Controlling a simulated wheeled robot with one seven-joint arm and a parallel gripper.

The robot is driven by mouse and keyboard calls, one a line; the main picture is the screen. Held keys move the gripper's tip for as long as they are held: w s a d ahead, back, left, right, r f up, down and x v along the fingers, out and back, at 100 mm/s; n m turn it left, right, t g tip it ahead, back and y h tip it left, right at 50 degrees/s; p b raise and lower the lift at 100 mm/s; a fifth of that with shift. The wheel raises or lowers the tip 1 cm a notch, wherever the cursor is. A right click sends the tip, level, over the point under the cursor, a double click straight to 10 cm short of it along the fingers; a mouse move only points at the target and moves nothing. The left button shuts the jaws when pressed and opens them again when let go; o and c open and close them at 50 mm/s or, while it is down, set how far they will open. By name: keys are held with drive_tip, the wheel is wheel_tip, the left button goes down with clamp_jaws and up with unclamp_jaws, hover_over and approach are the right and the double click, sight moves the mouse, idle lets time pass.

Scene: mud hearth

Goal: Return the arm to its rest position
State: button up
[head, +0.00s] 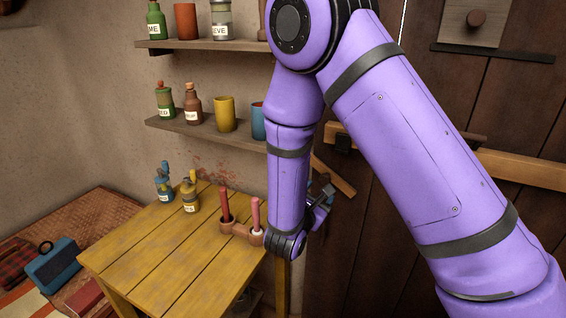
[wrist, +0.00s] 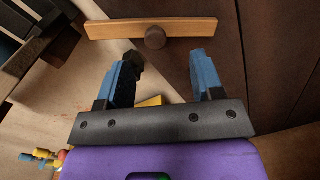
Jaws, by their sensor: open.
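My purple arm is raised and bent in the head view, its forearm hanging down by the right end of the yellow table (head: 150,243). My gripper (head: 322,203) shows only in part behind the forearm, in front of the brown plank door (head: 345,250). In the wrist view my gripper (wrist: 164,75) has its two blue fingers wide apart, with nothing between them. A wooden bar with a round knob (wrist: 155,38) shows beyond the fingertips; I cannot tell how far off it is.
A double candle holder (head: 241,232) with two red candles stands at the table's right edge, close beside my forearm. Two small labelled bottles (head: 190,197) stand at the back. Wall shelves (head: 205,133) hold bottles and cups. A blue box (head: 52,264) lies left of the table.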

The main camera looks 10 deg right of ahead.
drive_tip(key=s+d+r+m+g, duration=1.3)
drive_tip(key=d+r+m, duration=0.1)
drive_tip(key=d+r, duration=0.1)
drive_tip(key=s+a+r+m+t+y, duration=0.2)
drive_tip(key=s+r+m+y, duration=0.3)
drive_tip(key=s, duration=0.2)
drive_tip(key=s+a+r+m+t+y, duration=0.2)
drive_tip(key=s+r+m+y, duration=0.3)
drive_tip(key=s, duration=0.3)
drive_tip(key=shift+a+r+y, duration=0.3)
drive_tip(key=shift+y, duration=0.4)
drive_tip(key=shift+s, duration=0.1)
